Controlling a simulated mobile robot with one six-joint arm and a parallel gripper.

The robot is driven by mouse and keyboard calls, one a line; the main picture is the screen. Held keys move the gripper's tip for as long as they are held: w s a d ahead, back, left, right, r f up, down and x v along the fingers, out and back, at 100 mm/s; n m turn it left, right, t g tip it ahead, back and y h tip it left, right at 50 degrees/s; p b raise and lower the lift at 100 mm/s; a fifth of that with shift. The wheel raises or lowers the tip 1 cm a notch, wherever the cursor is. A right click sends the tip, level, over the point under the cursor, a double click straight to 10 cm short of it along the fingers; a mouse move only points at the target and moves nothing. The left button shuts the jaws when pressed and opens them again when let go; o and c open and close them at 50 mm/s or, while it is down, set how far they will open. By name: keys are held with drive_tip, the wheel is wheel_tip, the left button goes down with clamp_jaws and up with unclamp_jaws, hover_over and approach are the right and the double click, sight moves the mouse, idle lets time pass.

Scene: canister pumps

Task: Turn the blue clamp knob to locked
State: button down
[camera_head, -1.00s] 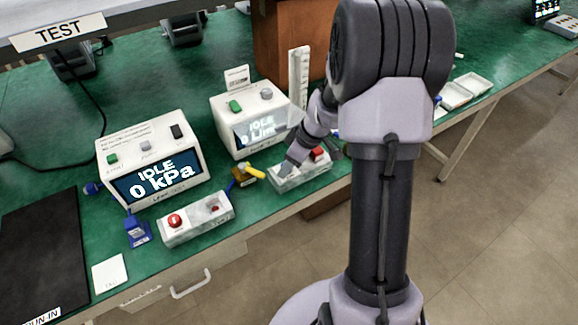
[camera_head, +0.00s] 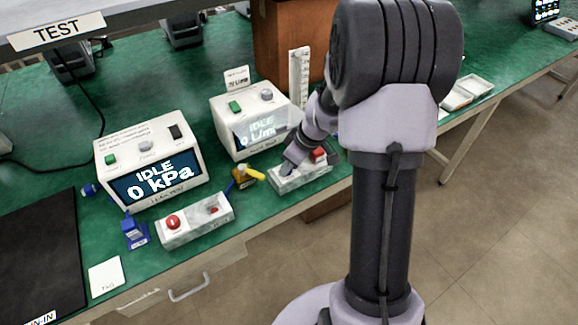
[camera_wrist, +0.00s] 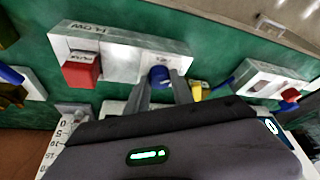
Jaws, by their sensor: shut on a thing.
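The blue clamp knob (camera_wrist: 160,74) sits on top of a white-grey control block (camera_wrist: 120,55) in the wrist view. My gripper (camera_wrist: 161,84) has one finger on each side of the knob and is shut on it. The block also carries a red switch (camera_wrist: 82,71) and a label reading FLOW. In the head view my gripper (camera_head: 288,166) reaches down to the same block (camera_head: 304,178); the knob is hidden there. The knob's marking is too small to read.
A second block (camera_head: 195,224) with a red button stands to the left. Behind are two tester boxes, one (camera_head: 150,160) showing IDLE 0 kPa. A yellow-handled part (camera_head: 249,175) and a blue fixture (camera_head: 134,232) stand nearby.

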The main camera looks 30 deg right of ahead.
drive_tip(key=shift+a+f+m+h+b, duration=0.15)
drive_tip(key=shift+m+h+b, duration=0.15)
drive_tip(key=shift+m+b, duration=0.4)
drive_tip(key=m, duration=0.1)
drive_tip(key=m+h, duration=0.1)
drive_tip(key=shift+r+m+t, duration=0.2)
drive_tip(key=shift+m+t, duration=0.1)
drive_tip(key=shift+a+r+m+h+p, duration=0.15)
drive_tip(key=shift+m+h+p, duration=0.15)
drive_tip(key=shift+m+p, duration=0.7)
drive_tip(key=shift+m+h+p, duration=0.3)
drive_tip(key=shift+m+p, duration=0.5)
drive_tip(key=shift+p, duration=0.15)
drive_tip(key=shift+f, duration=0.2)
drive_tip(key=c, duration=1.1)
unclamp_jaws()
drive_tip(key=shift+r, duration=0.1)
